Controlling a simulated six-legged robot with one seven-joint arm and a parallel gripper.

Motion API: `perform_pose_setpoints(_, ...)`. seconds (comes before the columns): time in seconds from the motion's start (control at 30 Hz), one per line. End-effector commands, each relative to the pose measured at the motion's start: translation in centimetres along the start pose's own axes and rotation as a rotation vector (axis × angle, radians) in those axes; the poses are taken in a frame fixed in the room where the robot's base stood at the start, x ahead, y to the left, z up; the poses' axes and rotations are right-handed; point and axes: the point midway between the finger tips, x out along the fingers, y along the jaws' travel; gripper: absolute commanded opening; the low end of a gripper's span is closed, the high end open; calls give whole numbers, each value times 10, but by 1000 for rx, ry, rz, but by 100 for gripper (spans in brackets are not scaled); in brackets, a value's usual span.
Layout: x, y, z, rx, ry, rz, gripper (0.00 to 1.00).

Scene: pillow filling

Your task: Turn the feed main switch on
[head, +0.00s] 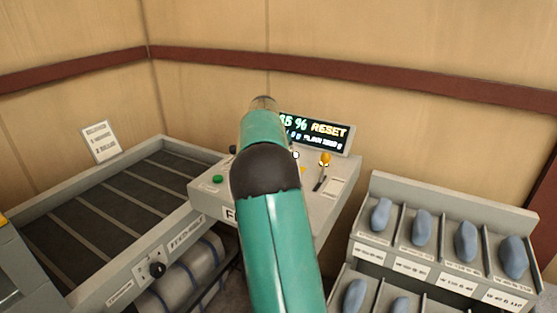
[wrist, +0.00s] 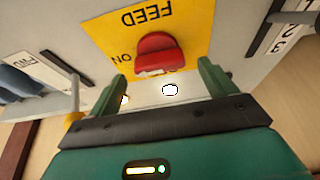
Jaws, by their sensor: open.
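In the wrist view the red feed switch handle (wrist: 158,53) sits on a yellow plate (wrist: 110,30) marked FEED and ON, with the lettering upside down. My gripper (wrist: 162,65) is open, with one green finger on each side of the handle's lower part in the picture. I see nothing between the fingers but the handle in line behind them; I cannot tell whether they touch it. In the head view my own arm covers the middle of the grey control console (head: 205,193), and the switch and gripper are hidden behind it.
The console's display (head: 328,129) reads RESET. A lever with an orange knob (head: 324,158) and a green button (head: 217,179) flank my arm. A slatted conveyor bed (head: 100,215) lies left, with a black knob (head: 156,269) in front. A sample rack (head: 374,183) stands right.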

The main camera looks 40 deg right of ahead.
Motion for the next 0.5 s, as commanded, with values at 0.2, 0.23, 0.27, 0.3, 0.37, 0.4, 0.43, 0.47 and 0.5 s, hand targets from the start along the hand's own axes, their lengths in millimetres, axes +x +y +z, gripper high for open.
perform_pose_setpoints(0.2, -47, 0, 0, -1, 3, -2, 84)
perform_pose_setpoints(0.23, -54, -1, 0, 0, 3, -3, 84)
perform_pose_setpoints(0.27, -61, 0, -1, 0, 4, -3, 84)
perform_pose_setpoints(0.3, -70, 0, 0, 0, 3, -2, 84)
perform_pose_setpoints(0.37, -83, 0, 0, 0, 3, -2, 84)
perform_pose_setpoints(0.4, -91, 0, 0, 0, 3, -2, 84)
perform_pose_setpoints(0.43, -96, 0, 0, 0, 3, -2, 84)
perform_pose_setpoints(0.47, -101, 0, 0, 0, 2, -1, 84)
perform_pose_setpoints(0.5, -107, -1, 0, 0, 2, -1, 84)
